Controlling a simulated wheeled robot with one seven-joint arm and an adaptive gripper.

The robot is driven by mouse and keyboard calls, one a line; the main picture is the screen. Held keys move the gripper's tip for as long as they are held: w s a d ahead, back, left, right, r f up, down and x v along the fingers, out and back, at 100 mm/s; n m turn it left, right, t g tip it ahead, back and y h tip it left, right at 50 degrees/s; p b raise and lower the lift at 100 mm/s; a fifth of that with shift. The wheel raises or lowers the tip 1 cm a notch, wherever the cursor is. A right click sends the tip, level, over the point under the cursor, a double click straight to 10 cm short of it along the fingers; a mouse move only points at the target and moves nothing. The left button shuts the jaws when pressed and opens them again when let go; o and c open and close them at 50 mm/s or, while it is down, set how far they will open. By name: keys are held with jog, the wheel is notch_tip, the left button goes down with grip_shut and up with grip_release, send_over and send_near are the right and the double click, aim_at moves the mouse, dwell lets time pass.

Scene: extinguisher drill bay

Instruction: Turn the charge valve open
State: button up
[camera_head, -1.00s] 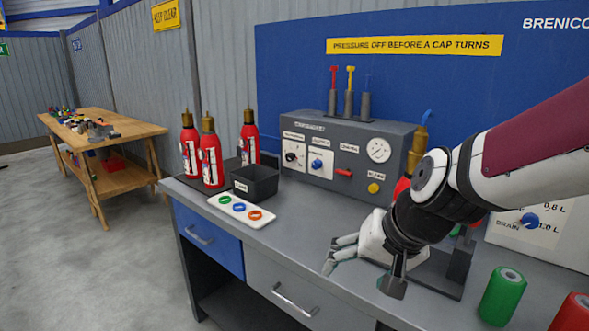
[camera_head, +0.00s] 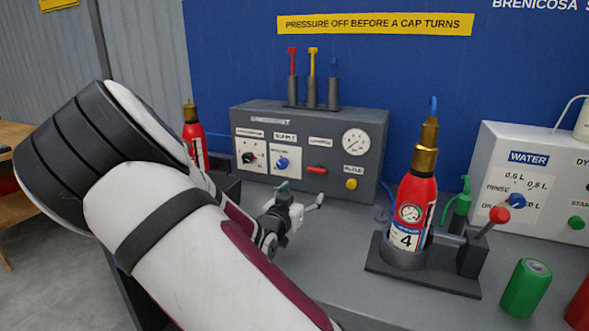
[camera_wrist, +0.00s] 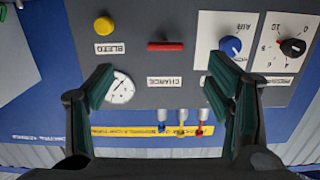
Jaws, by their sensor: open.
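The charge valve is a small red lever (camera_head: 317,170) on the front of the grey control panel (camera_head: 348,130), lying roughly horizontal. In the wrist view the panel appears upside down, and the red lever (camera_wrist: 165,46) sits above the inverted CHARGE label (camera_wrist: 164,82). My gripper (camera_head: 300,196) is in front of the panel, below the lever in the head view. In the wrist view my gripper (camera_wrist: 162,92) has its two fingers wide apart with nothing between them. The lever lies beyond the fingers, not touched.
A yellow bleed knob (camera_head: 351,184), a blue knob (camera_head: 282,162), a black knob (camera_head: 249,158) and a gauge (camera_head: 355,142) share the panel. Extinguisher 4 (camera_head: 416,205) stands upright in a holder to the right. A green cylinder (camera_head: 526,288) stands near the front right.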

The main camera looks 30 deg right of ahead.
aim_at(315, 171)
jog(key=shift+h, duration=0.3)
jog(key=x, duration=0.4)
jog(key=b+x, duration=0.1)
jog(key=x, duration=0.4)
jog(key=w+r+x, duration=0.1)
jog(key=x, duration=0.4)
jog(key=shift+a+r, duration=0.1)
jog(key=shift+a, duration=0.35)
jog(key=shift+c, duration=0.3)
jog(key=c, duration=1.1)
